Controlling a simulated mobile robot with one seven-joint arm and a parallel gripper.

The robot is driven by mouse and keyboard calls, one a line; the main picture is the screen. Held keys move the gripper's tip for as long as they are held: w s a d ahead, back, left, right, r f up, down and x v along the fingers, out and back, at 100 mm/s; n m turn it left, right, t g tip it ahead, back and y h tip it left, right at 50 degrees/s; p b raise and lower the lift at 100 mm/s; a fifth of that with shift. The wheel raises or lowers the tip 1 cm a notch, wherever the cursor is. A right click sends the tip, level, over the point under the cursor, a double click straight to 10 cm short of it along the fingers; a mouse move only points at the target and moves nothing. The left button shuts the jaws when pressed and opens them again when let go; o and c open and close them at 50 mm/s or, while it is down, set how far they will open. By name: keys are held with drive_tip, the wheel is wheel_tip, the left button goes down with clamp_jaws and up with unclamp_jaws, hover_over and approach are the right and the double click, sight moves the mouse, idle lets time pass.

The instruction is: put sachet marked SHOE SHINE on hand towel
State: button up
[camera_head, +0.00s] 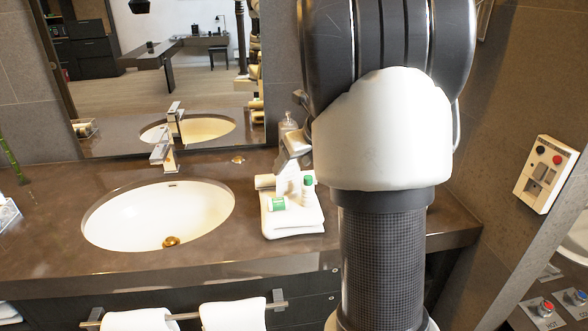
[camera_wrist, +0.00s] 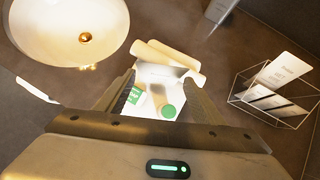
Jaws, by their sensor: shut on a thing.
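The hand towel (camera_head: 292,222) lies folded and white on the counter, right of the sink. In the wrist view it shows between and beyond my fingers. My gripper (camera_wrist: 160,82) is shut on a thin pale sachet (camera_wrist: 166,72), held above the towel; I cannot read its lettering. A small bottle with a green cap (camera_head: 307,190) and a green-and-white item (camera_head: 277,203) are at the towel. Rolled cloths (camera_wrist: 168,58) lie along its far edge. My arm hides the counter to the right in the head view.
The sink (camera_head: 160,215) is left of the towel, with a faucet (camera_head: 165,150) behind it. A wire holder (camera_wrist: 275,95) with printed cards stands to the right in the wrist view.

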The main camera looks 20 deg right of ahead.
drive_tip(key=o, duration=1.7)
drive_tip(key=shift+f, duration=0.25)
